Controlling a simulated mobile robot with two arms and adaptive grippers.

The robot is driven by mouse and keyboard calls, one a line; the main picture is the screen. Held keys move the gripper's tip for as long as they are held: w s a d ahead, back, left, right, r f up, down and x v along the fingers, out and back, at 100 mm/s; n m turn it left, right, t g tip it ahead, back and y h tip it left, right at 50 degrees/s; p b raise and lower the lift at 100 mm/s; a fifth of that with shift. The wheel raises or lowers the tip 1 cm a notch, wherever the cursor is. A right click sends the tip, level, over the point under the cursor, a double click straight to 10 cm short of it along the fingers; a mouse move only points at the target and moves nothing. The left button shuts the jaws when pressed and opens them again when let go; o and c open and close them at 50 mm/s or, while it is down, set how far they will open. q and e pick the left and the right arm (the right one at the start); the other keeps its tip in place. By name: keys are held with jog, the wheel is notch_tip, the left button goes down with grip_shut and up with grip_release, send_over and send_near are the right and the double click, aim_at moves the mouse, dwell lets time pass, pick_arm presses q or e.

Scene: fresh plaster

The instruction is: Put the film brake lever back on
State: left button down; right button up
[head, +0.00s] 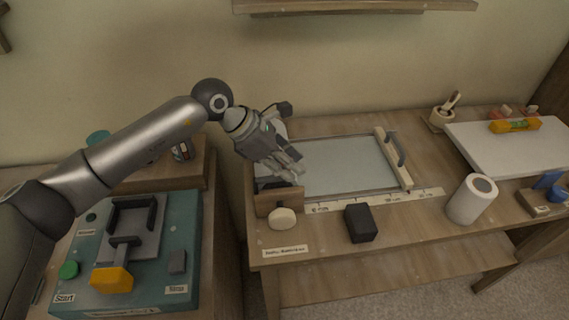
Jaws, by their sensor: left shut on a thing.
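My left gripper (292,172) is over the left end of a framed pale plate (345,167) on the workbench, fingers pointing down and to the right. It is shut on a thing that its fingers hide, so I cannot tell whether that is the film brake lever. Just below the fingers stands a small wooden block (265,202) with a round cream knob (282,218) at its front. A pale bar with a dark handle (395,148) lies across the plate's right end. No part is clearly recognisable as the lever. My right gripper is not in view.
A black block (360,223) and a white cylinder (471,199) stand along the bench front. A white board (510,148) bears an orange level (515,125) at right. A teal control box (135,250) sits on the left table, past a gap. A shelf (350,7) hangs above.

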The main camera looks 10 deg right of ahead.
aim_at(260, 179)
pick_arm(q)
jog(key=shift+d+f+b, duration=0.2)
jog(key=shift+f+b, duration=0.1)
jog(key=shift+f, duration=0.2)
jog(key=shift+s, duration=0.1)
jog(key=c, duration=1.2)
grip_release()
jog(key=shift+d, duration=0.1)
jog(key=shift+o, duration=0.2)
jog(key=shift+r, duration=0.15)
jog(key=v, duration=1.2)
